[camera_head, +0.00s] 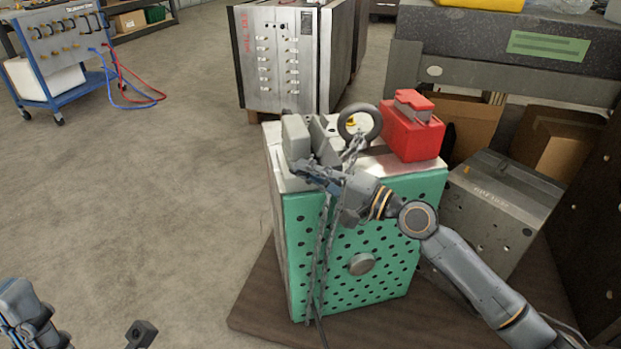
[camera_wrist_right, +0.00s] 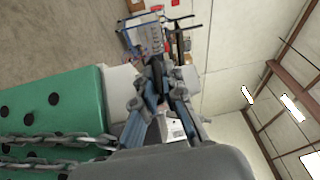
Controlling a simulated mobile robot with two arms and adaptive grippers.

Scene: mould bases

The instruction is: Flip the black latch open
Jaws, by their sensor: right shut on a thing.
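The mould base with a green, hole-dotted face (camera_head: 395,240) stands upright on a brown board. My right gripper (camera_head: 312,172) is at its top front edge, by the grey blocks (camera_head: 296,138). In the right wrist view, the gripper (camera_wrist_right: 158,100) is shut on a dark, narrow piece (camera_wrist_right: 153,84), which looks like the black latch. The fingers hide most of that piece, so I cannot tell its angle. A chain (camera_head: 320,245) hangs down the green face beside the gripper. Parts of my left gripper (camera_head: 85,332) show at the lower left, cut off by the frame edge.
A ring (camera_head: 360,122) and a red box (camera_head: 412,132) are on top of the mould base. A grey metal block (camera_head: 505,205) stands to its right, and a larger metal mould (camera_head: 280,60) behind. A blue cart (camera_head: 70,60) is far left. The floor at left is clear.

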